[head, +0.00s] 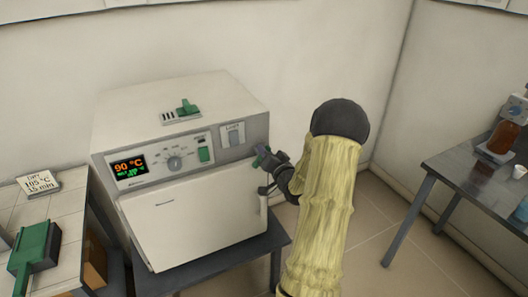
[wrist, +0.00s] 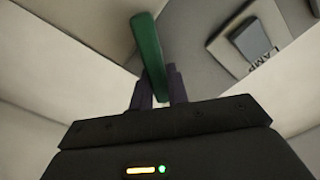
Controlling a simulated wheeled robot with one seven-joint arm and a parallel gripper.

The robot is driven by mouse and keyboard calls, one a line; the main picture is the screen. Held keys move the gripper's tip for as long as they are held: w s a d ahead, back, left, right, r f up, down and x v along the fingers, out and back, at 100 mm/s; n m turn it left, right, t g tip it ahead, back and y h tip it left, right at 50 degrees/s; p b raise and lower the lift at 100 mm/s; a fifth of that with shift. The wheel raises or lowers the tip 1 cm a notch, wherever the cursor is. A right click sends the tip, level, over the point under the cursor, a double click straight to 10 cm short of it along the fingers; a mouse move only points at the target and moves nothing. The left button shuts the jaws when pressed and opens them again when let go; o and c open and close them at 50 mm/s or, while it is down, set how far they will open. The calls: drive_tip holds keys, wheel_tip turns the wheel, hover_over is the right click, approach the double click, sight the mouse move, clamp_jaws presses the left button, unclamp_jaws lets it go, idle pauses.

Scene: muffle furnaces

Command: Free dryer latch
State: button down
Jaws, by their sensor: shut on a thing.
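The dryer (head: 188,160) is a pale box with a display reading 90 °C, a round knob and a front door (head: 190,218) that looks closed. My gripper (head: 265,162) is at the right edge of the dryer's front, above the door's right side. In the wrist view my gripper (wrist: 158,88) has its dark fingers shut on a green latch handle (wrist: 150,45), which sticks up past the fingertips. In the head view my gripper and arm partly hide the latch and the door's right edge.
A tiled bench (head: 70,215) with a "105 °C 15 min" card (head: 39,182) and a green tool (head: 36,248) stands at the left. A grey table (head: 470,165) stands at the right, with bare floor between.

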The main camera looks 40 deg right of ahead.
drive_tip(key=m, duration=0.3)
drive_tip(key=m+p, duration=0.1)
drive_tip(key=shift+s+d+f+m, duration=0.1)
drive_tip(key=shift+d+f+m, duration=0.2)
drive_tip(key=shift+f, duration=0.05)
drive_tip(key=shift+f+m+p, duration=0.25)
drive_tip(key=shift+m+p, duration=0.1)
drive_tip(key=shift+m, duration=0.65)
drive_tip(key=shift+f+m+p, duration=0.2)
drive_tip(key=shift+m+p, duration=0.1)
drive_tip(key=shift+m, duration=0.7)
drive_tip(key=c, duration=1.4)
unclamp_jaws()
drive_tip(key=shift+s, duration=0.1)
drive_tip(key=shift+o, duration=0.2)
drive_tip(key=shift+f, duration=0.1)
